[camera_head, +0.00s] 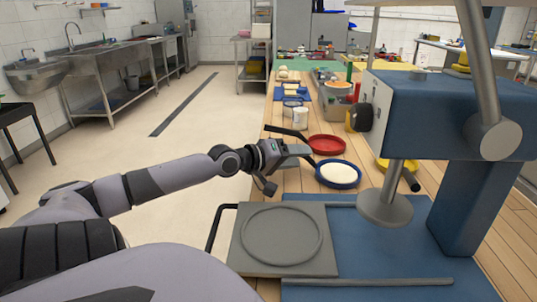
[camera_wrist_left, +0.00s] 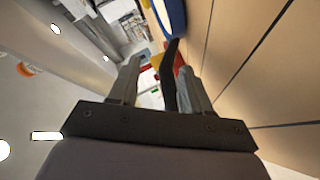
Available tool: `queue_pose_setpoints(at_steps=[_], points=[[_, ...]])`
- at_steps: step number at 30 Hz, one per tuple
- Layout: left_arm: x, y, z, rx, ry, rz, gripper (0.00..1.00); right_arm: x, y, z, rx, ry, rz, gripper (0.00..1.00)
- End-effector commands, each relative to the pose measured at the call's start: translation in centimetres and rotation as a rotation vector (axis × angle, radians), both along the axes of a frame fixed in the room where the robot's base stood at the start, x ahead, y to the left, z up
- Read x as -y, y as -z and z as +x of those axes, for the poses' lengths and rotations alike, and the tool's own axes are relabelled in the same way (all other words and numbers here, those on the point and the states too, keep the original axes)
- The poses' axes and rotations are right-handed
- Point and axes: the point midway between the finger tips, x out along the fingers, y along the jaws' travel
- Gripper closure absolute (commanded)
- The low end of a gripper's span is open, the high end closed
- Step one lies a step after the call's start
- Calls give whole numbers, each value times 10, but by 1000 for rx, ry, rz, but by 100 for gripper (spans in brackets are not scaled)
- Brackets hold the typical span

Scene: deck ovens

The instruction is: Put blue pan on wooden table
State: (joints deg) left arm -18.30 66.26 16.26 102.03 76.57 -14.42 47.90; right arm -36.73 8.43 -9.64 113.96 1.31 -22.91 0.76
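The blue pan (camera_head: 356,184), with a white filling (camera_head: 338,174), is at the left part of the wooden table (camera_head: 292,184). I cannot tell whether it rests fully on the wood. My left gripper (camera_head: 306,154) is just left of the pan, at its handle side. In the left wrist view, the black handle (camera_wrist_left: 171,75) runs between the two fingers, near the right one, with a gap to the left one. The blue rim (camera_wrist_left: 172,14) shows beyond the fingertips. My right gripper is not in view.
A red pan (camera_head: 327,145) lies just behind the blue pan, its black handle (camera_head: 284,130) pointing left. A blue press (camera_head: 420,110) with a grey round plate (camera_head: 385,209) stands at right. A grey square plate (camera_head: 240,265) is in front. White cup (camera_head: 300,117) stands behind.

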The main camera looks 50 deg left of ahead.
Motion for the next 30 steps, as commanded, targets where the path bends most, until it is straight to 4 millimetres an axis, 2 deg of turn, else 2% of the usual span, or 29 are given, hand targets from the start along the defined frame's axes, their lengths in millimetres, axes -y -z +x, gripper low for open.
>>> queue_pose_setpoints(at_steps=[8, 21, 30], points=[[-3, -6, -21, 1, 0, 2, 53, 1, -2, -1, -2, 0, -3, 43], [-8, -17, -67, 4, -3, -3, 53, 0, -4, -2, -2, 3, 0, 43], [-10, -20, -77, 3, 0, 2, 53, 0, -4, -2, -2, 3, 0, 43]])
